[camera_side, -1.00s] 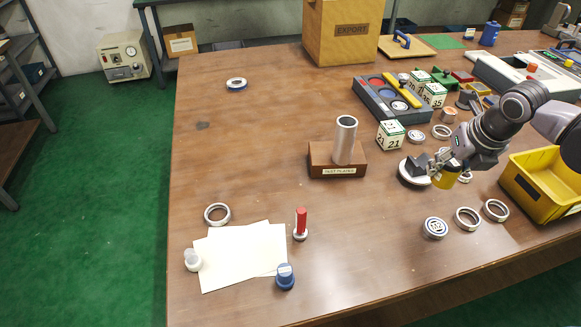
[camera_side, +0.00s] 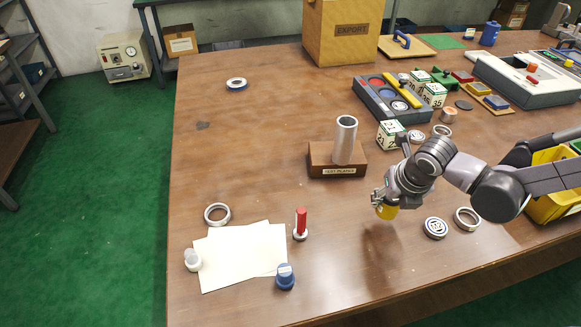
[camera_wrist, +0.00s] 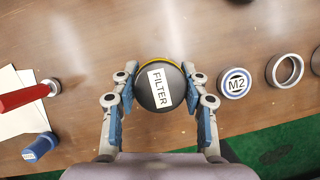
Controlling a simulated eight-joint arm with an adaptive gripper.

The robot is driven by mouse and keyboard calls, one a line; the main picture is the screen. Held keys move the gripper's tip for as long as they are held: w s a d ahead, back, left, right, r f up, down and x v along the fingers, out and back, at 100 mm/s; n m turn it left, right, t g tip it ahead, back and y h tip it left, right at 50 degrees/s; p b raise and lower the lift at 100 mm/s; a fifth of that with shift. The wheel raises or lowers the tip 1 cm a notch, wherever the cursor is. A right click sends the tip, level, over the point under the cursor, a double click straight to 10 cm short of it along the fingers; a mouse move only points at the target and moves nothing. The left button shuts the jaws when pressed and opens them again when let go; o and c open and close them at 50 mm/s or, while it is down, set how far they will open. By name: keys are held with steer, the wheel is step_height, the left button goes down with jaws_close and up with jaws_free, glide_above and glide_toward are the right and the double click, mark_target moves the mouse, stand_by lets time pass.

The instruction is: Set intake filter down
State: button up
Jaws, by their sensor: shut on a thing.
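The intake filter (camera_wrist: 160,90) is a round piece with a dark grey top, a white label reading FILTER and a yellow edge. It also shows as a yellow cylinder (camera_side: 386,211) in the side view. My gripper (camera_wrist: 160,92) is shut on it, with one finger on each side. In the side view my gripper (camera_side: 385,203) points down over the bare table. The filter seems to be a little above the wood, with a faint shadow below it. The underside of the filter is hidden in the wrist view.
The wooden table (camera_side: 340,260) is clear to the left and front of the filter. A red-handled tool (camera_side: 301,224), a blue-capped bottle (camera_side: 285,277) and white paper (camera_side: 240,255) lie to the left. An M2 bearing (camera_side: 435,228) and a ring (camera_side: 467,218) lie to the right.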

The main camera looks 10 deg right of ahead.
mark_target(379, 214)
steer(key=shift+w+a+f, duration=0.1)
steer(key=shift+a+f, duration=0.35)
steer(key=shift+a, duration=0.2)
steer(key=shift+f, duration=2)
steer(key=shift+f, duration=0.1)
steer(key=o, duration=1.2)
steer(key=shift+c, duration=0.2)
